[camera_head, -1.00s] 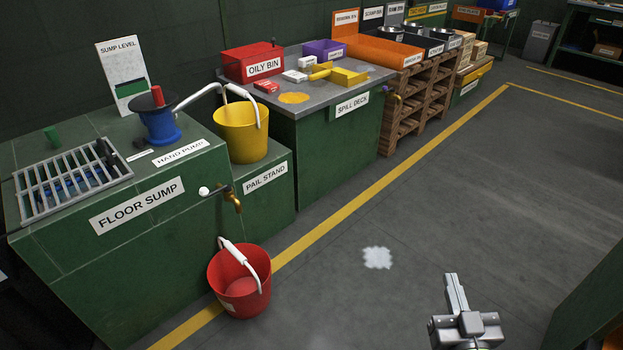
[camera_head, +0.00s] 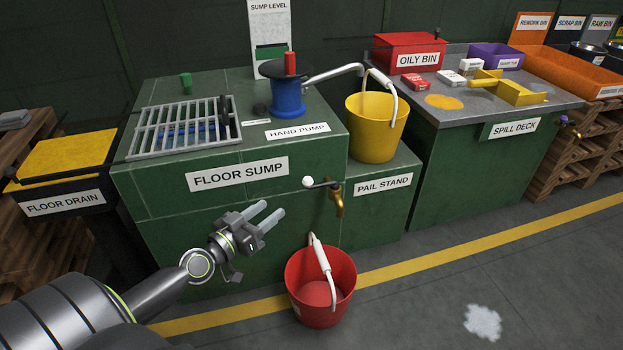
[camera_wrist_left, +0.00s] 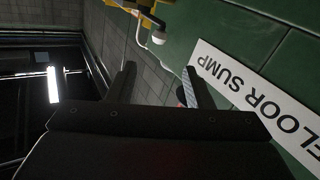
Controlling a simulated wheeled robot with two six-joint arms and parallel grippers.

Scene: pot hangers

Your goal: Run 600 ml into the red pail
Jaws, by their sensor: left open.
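The red pail (camera_head: 321,288) stands upright on the floor in the head view, its white-gripped handle tilted up. Just above and behind it, a brass tap (camera_head: 337,200) sticks out of the green floor sump (camera_head: 240,215). The tap has a lever with a white knob (camera_head: 308,182), also seen in the left wrist view (camera_wrist_left: 158,38). My left gripper (camera_head: 273,217) is open and empty, in front of the sump, left of the tap and above the pail's left side. In the wrist view its fingers (camera_wrist_left: 157,85) are apart with nothing between them. My right gripper is out of view.
A yellow pail (camera_head: 376,130) stands on the pail stand (camera_head: 384,200) under the spout of the blue hand pump (camera_head: 288,98). The spill deck (camera_head: 440,160) is to the right. A pale patch (camera_head: 483,322) marks the otherwise open floor at right.

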